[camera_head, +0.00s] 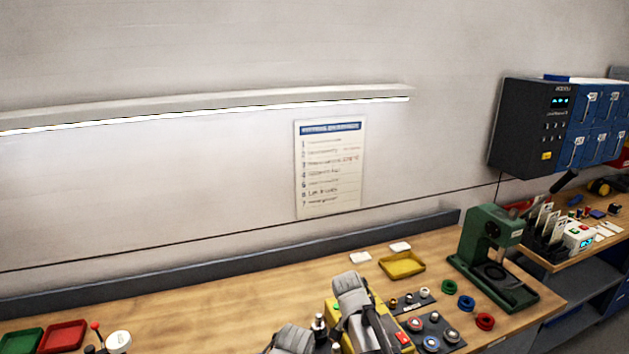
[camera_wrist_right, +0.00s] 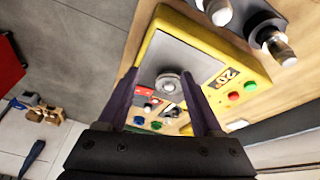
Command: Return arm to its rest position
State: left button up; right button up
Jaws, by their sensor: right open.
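My right gripper (camera_wrist_right: 160,78) is open in the right wrist view, its two dark fingers spread with nothing held between them. Beyond the fingertips is a yellow box (camera_wrist_right: 153,48) with a grey plate, a round grey knob and coloured buttons. I cannot tell whether the fingers touch it. In the head view a grey arm link of mine covers much of the yellow box (camera_head: 333,312) at the bottom centre. Another grey part lies at the bottom edge to its left. No fingertips show in the head view, and my left gripper is not seen.
The wooden bench (camera_head: 210,300) holds a yellow tray (camera_head: 402,265), a green press (camera_head: 490,250), coloured rings and a dark button panel (camera_head: 433,330). Red (camera_head: 62,336) and green (camera_head: 22,342) trays lie at left. The bench between is mostly clear. Blue cabinets (camera_head: 597,118) hang at right.

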jog(key=s+a+f+n+g+y+b, duration=0.1)
jog(key=s+a+f+n+b, duration=0.2)
jog(key=s+n, duration=0.3)
jog(key=s+a+f+n+g+y+b, duration=0.1)
jog(key=s+a+f+n+b, duration=0.2)
jog(key=s+n, duration=0.4)
jog(key=shift+s+a+f+n, duration=0.3)
jog(key=shift+s+a+f, duration=0.6)
jog(key=shift+s, duration=2.4)
